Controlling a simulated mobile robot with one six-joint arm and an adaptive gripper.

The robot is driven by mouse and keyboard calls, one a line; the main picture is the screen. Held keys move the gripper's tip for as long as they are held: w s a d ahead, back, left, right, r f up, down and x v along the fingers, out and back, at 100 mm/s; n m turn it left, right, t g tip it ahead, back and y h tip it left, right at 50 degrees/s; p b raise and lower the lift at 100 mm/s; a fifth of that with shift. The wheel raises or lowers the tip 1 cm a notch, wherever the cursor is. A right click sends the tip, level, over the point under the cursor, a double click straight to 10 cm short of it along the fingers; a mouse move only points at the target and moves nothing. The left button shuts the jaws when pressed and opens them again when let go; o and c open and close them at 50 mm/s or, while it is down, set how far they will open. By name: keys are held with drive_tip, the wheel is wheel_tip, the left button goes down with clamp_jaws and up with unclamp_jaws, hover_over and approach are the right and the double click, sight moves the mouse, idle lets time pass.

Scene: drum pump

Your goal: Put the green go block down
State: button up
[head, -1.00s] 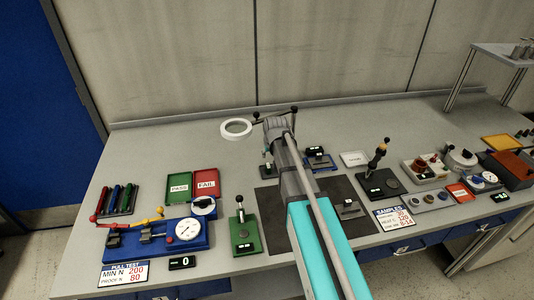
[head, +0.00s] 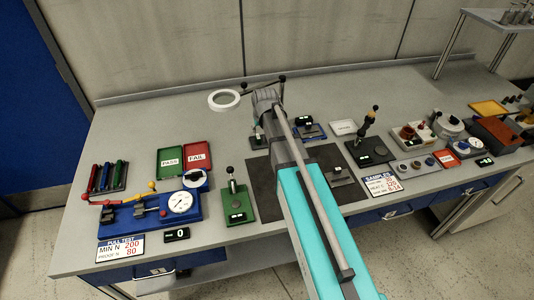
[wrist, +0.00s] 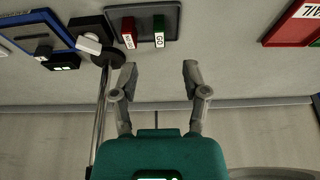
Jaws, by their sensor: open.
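In the wrist view the green go block (wrist: 159,31) with a white "GO" label sits on a dark holder (wrist: 176,22). A red block (wrist: 129,33) with a white label is beside it, to its left. My gripper (wrist: 160,75) is open and empty. Its fingertips are apart from the go block, which lies beyond them, roughly in line with the gap. In the head view my arm covers the holder's area, and I cannot make out the go block there.
A blue-based device (wrist: 38,38) and a dark post with a rod (wrist: 107,57) stand left of the holder in the wrist view. The red FAIL tray (head: 197,156) and green PASS tray (head: 171,162) lie left of my arm. A white ring (head: 224,106) is near the back wall.

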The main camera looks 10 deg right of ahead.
drive_tip(key=s+a+f+g, duration=0.1)
drive_tip(key=s+g, duration=0.3)
drive_tip(key=s, duration=1.8)
drive_tip(key=shift+s, duration=0.1)
